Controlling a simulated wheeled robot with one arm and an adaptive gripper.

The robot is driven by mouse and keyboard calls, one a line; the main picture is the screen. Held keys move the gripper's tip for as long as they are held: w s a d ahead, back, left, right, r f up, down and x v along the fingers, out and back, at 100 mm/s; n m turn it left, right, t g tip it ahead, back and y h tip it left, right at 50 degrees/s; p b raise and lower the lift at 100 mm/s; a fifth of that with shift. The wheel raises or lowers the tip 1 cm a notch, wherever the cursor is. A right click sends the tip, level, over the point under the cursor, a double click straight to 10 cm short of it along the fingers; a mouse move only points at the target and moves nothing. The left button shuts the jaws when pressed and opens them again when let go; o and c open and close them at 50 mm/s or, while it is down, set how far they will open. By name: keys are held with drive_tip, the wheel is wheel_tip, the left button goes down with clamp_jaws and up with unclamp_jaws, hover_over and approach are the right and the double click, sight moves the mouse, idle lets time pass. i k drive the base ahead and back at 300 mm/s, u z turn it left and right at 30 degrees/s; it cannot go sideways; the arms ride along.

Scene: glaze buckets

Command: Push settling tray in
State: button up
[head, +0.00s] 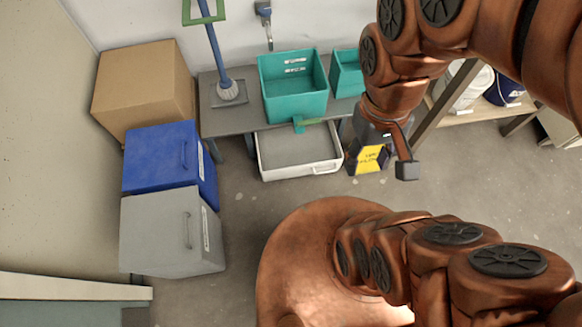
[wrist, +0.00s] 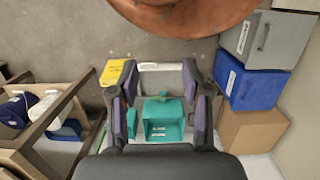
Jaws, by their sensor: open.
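The settling tray is a shallow grey tray with a white rim (head: 308,172). My gripper (wrist: 158,100) is open and empty in the wrist view. In the head view my gripper (head: 368,130) hangs to the right of the tray, mostly hidden by my own arm. I see no contact with the tray.
A teal bucket (head: 294,88) stands on the grey table (head: 228,122), with a second teal bucket (head: 347,72) to its right. A yellow and black object (head: 369,160) stands right of the tray. Blue (head: 160,158) and grey (head: 160,236) bins stand left. Floor before the tray is clear.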

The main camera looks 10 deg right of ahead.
sight(283, 154)
drive_tip(key=k, duration=1.25)
drive_tip(key=u, duration=0.7)
drive_tip(key=i, duration=1.1)
drive_tip(key=z, duration=0.7)
